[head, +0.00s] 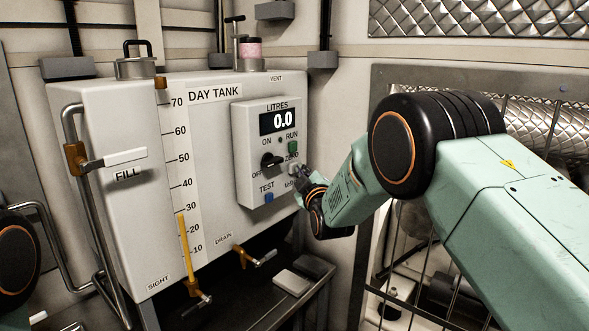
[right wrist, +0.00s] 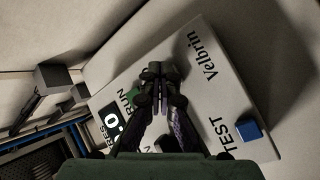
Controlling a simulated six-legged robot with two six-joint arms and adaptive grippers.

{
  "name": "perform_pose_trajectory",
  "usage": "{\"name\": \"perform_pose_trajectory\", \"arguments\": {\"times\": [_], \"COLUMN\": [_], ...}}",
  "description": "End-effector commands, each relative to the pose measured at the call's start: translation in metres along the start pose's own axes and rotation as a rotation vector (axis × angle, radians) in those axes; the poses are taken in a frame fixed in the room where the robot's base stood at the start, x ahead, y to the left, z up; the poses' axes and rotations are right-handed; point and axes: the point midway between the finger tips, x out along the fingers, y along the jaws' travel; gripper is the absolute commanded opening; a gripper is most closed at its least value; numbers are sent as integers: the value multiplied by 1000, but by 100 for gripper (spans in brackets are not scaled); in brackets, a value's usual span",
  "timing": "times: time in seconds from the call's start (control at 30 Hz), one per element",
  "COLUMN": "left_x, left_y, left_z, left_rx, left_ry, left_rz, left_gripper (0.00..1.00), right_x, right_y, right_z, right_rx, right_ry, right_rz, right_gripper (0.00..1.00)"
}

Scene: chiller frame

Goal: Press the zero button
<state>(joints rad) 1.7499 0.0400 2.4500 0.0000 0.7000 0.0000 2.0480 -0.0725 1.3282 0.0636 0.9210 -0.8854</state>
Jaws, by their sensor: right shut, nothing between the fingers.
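The grey control box (head: 246,184) is on the front of the day tank. Its display (head: 280,121) reads 0.0. The "ZERO" label (head: 291,157) is on the box's right side, below the green RUN button (head: 292,147). My right gripper (head: 298,171) is at the box face just below that label. Its fingers largely cover the zero button, and I cannot tell whether they touch it. In the right wrist view the shut, empty fingers (right wrist: 155,72) point at the panel and hide the button. My left gripper is out of view.
A black selector knob (head: 271,160) and a blue TEST button (head: 269,197) sit to the left of my right gripper. The blue button also shows in the right wrist view (right wrist: 250,130). A drain valve (head: 262,258) is below the box. A wire-mesh frame stands on the right.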

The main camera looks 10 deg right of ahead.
Motion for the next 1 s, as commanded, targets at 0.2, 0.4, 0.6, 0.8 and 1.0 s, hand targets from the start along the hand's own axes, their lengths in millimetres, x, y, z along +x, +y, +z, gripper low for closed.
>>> {"name": "perform_pose_trajectory", "arguments": {"times": [0.2,0.4,0.6,0.8,1.0], "left_x": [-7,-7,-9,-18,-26], "left_y": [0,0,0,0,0], "left_z": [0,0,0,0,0], "left_rx": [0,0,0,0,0], "left_ry": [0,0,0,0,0], "left_rz": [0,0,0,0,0], "left_gripper": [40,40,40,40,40], "right_x": [-9,-10,-12,-26,-39], "right_y": [6,6,7,16,23], "right_z": [4,5,6,13,21], "right_rx": [2,1,1,1,1], "right_ry": [-2,-1,-2,-3,-4], "right_rz": [0,0,-1,0,0], "right_gripper": [0,0,0,0,0]}}
